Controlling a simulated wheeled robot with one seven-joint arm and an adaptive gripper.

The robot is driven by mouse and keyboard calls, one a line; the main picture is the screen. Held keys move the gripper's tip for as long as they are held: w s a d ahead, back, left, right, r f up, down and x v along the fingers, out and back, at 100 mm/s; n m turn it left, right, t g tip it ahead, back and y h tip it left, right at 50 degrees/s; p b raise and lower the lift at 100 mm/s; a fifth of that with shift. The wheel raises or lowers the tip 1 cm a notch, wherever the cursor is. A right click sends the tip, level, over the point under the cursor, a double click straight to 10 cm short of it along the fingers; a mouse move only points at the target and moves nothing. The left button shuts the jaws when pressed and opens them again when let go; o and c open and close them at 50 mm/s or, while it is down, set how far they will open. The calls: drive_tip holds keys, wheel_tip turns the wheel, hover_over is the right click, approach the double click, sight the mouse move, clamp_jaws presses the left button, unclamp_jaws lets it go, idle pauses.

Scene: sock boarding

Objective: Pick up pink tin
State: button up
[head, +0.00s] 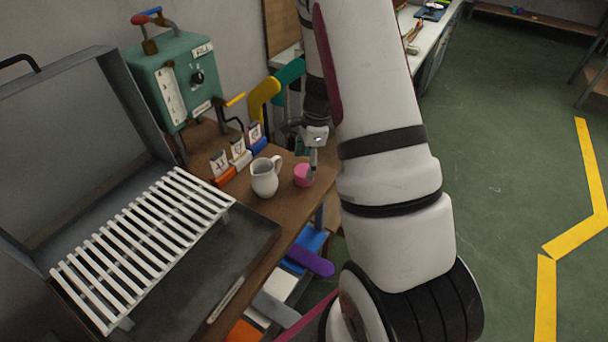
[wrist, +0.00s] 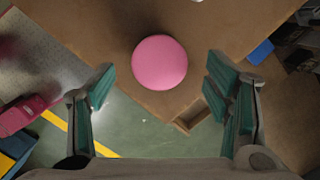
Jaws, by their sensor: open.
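The pink tin (head: 303,176) stands on the brown wooden table near its right edge, just right of the white jug. In the wrist view the pink tin (wrist: 160,62) shows as a round pink top, ahead of and between my spread fingers. My gripper (wrist: 162,100) is open and empty, with teal pads on both sides. In the head view my gripper (head: 314,150) is above and close to the tin. Part of the gripper is hidden behind my arm.
A white jug (head: 265,177) stands close to the tin on its left. Several small card holders (head: 240,155) line the table behind. A large open case with a white slatted rack (head: 150,240) fills the left. Coloured socks hang below the table's front edge.

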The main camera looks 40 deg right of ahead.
sight(305, 169)
drive_tip(key=f, duration=0.4)
drive_tip(key=shift+w+a+f, duration=0.1)
drive_tip(key=shift+w+a, duration=0.05)
drive_tip(key=shift+a, duration=0.15)
drive_tip(key=shift+c, duration=0.2)
drive_tip(key=c, duration=1.3)
drive_tip(key=shift+o, duration=0.2)
